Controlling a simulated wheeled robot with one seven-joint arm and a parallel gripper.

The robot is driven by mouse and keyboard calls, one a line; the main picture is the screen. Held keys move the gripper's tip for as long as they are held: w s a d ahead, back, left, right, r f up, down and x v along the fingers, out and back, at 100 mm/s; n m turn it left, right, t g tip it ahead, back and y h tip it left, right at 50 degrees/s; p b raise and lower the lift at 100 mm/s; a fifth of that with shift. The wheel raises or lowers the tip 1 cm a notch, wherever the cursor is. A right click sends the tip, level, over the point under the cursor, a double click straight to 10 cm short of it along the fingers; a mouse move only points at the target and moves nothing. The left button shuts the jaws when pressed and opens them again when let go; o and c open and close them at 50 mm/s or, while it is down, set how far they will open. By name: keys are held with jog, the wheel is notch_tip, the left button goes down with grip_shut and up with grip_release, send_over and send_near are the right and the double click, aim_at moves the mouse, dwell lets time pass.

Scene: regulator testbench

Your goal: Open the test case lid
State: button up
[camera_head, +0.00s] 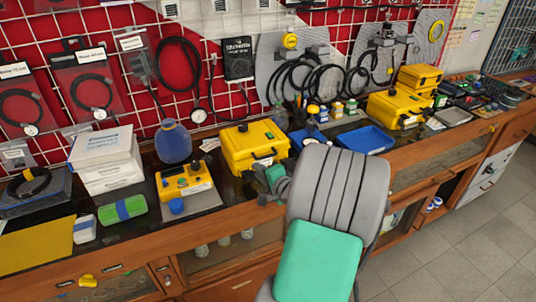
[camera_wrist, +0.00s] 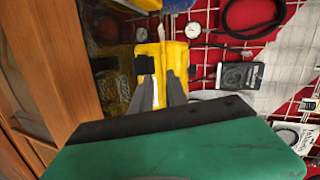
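The test case (camera_head: 252,147) is a yellow box with a black handle on its front, standing on the counter in the middle of the head view. Its lid is down. My gripper (camera_head: 267,190) is just in front of and below the case's front right side, partly hidden by my own arm. In the wrist view, its two grey fingers (camera_wrist: 161,92) stand apart with a narrow gap, and yellow surfaces, probably the case, show beyond them. Nothing is seen held between the fingers. Whether they touch the case cannot be told.
A yellow device (camera_head: 185,182) on a grey mat and a blue rounded object (camera_head: 173,143) stand left of the case. Blue trays (camera_head: 365,139) and more yellow cases (camera_head: 400,108) are to the right. Hoses and gauges hang on the red wall behind. The floor (camera_head: 470,245) at right is clear.

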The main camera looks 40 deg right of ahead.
aim_at(267, 157)
jog(key=s+d+m+h, duration=0.2)
jog(key=d+m, duration=0.1)
jog(key=d, duration=0.2)
jog(key=shift+t, duration=0.4)
jog(key=x, duration=0.2)
jog(key=p+x, duration=0.1)
jog(key=x, duration=0.4)
jog(key=shift+w+r, duration=0.15)
jog(key=shift+r, duration=0.25)
grip_shut()
